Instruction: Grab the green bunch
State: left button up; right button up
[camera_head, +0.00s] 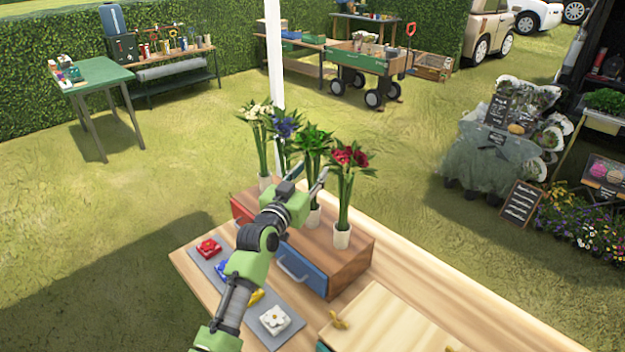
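The green bunch (314,140) stands upright in a white cup on top of the wooden drawer box, third from the left in a row of bunches. My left gripper (314,172) is at its stems, with the fingers apart and pointing up and away. The stems appear to pass behind or between the fingers; I cannot tell which, or whether they touch. The gripper and wrist hide part of the lower stems and the cup. My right gripper is not in view.
White (256,118), blue (285,126) and red (351,157) bunches stand close beside the green one. The drawer box (350,262) has a blue drawer front. A grey mat (289,311) holds flower-shaped pieces. A pale wooden box (385,325) is at the front. A white pole (274,60) rises behind.

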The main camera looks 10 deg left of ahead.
pick_arm(q)
jog(key=shift+w+d, duration=0.15)
jog(key=shift+w, duration=0.5)
grip_shut()
jog(key=shift+r, duration=0.15)
